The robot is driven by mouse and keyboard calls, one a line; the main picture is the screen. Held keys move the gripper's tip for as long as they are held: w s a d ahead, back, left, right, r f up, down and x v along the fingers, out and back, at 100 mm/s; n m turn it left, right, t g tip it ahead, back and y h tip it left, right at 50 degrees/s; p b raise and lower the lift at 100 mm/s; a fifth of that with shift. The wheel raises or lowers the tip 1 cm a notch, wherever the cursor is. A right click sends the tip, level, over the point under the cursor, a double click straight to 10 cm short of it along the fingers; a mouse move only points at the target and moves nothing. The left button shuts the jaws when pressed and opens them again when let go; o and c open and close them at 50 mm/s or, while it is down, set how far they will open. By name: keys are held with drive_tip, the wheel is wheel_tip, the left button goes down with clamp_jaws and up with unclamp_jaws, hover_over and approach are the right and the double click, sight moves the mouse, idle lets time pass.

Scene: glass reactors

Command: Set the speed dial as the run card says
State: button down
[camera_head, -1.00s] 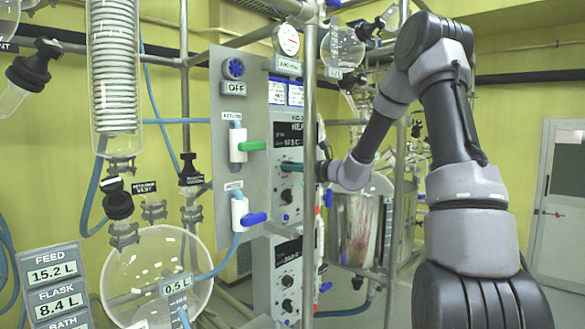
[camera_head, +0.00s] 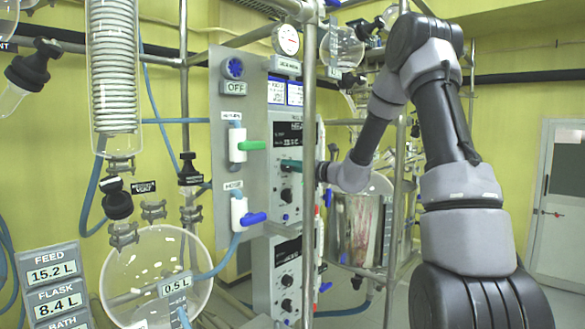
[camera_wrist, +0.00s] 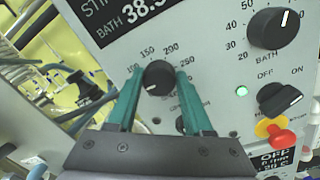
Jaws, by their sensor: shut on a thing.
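The black speed dial (camera_wrist: 158,78) sits between the teal fingers of my gripper (camera_wrist: 160,95) in the wrist view. The fingers are closed on its two sides. Scale numbers from 100 to 250 show around the dial. Its white mark is at the lower left of the knob, below the 100. The lettering under the dial is partly hidden by the fingers. In the head view my gripper (camera_head: 291,166) is at the front of the control panel (camera_head: 285,215). Two small white cards with blue headers (camera_head: 286,92) are above the panel; their text is too small to read.
A black bath dial (camera_wrist: 275,28) and an on/off knob (camera_wrist: 280,98) with a lit green lamp are to the right. A red button (camera_wrist: 281,142) on yellow is below. A steel post (camera_head: 309,120) stands beside the panel. A round flask (camera_head: 155,275) is at lower left.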

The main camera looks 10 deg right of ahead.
drive_tip(key=shift+f, duration=0.1)
idle(0.3)
drive_tip(key=shift+c, duration=1.5)
unclamp_jaws()
drive_tip(key=shift+s+d, duration=0.1)
drive_tip(key=v, duration=1)
drive_tip(key=shift+s, duration=0.3)
drive_tip(key=shift+d, duration=0.15)
